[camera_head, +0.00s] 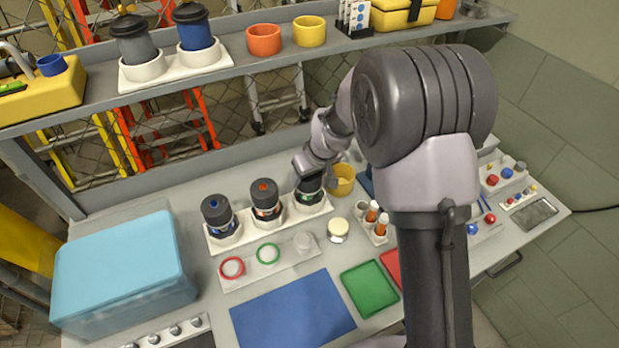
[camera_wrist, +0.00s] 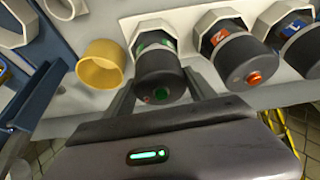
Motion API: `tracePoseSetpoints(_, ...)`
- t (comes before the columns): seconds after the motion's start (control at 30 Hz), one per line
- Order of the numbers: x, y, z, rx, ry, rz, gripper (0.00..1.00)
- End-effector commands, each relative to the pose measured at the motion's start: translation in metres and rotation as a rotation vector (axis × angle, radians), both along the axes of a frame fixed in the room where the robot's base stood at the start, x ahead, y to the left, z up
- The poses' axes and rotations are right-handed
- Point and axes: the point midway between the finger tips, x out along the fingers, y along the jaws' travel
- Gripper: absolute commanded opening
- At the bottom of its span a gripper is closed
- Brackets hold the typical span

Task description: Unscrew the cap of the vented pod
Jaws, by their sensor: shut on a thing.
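Three dark-capped pods stand upright in a white rack (camera_head: 270,232): a blue-marked pod (camera_head: 220,216), an orange-marked pod (camera_head: 265,200) and a green-marked pod (camera_head: 310,195). My gripper (camera_wrist: 160,95) is shut on this cap, one finger on each side. In the head view my gripper (camera_head: 308,180) comes down over that pod and hides part of its top. I cannot tell whether the cap is loosened. No vent shows clearly.
A yellow cup (camera_head: 344,180) stands close to the green-marked pod, also seen in the wrist view (camera_wrist: 101,67). Red (camera_head: 232,267) and green (camera_head: 268,253) rings lie in front. A blue mat (camera_head: 292,310) is bare. A light-blue box (camera_head: 125,270) stands at left.

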Motion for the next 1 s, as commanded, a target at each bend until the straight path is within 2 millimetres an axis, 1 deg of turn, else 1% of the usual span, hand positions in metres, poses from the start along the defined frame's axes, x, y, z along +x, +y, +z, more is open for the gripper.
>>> tracePoseSetpoints(0.03, -0.0008, 0.0002, -0.0039, 0.0, 0.004, 0.008, 0.29)
tracePoseSetpoints(0.53, -0.0018, 0.0009, -0.0046, 0.002, 0.007, 0.12, 0.29)
tracePoseSetpoints(0.87, -0.0018, 0.0007, -0.0044, 0.003, 0.007, 0.229, 0.29)
tracePoseSetpoints(1.0, -0.0019, 0.0009, -0.0047, 0.002, 0.008, 0.305, 0.29)
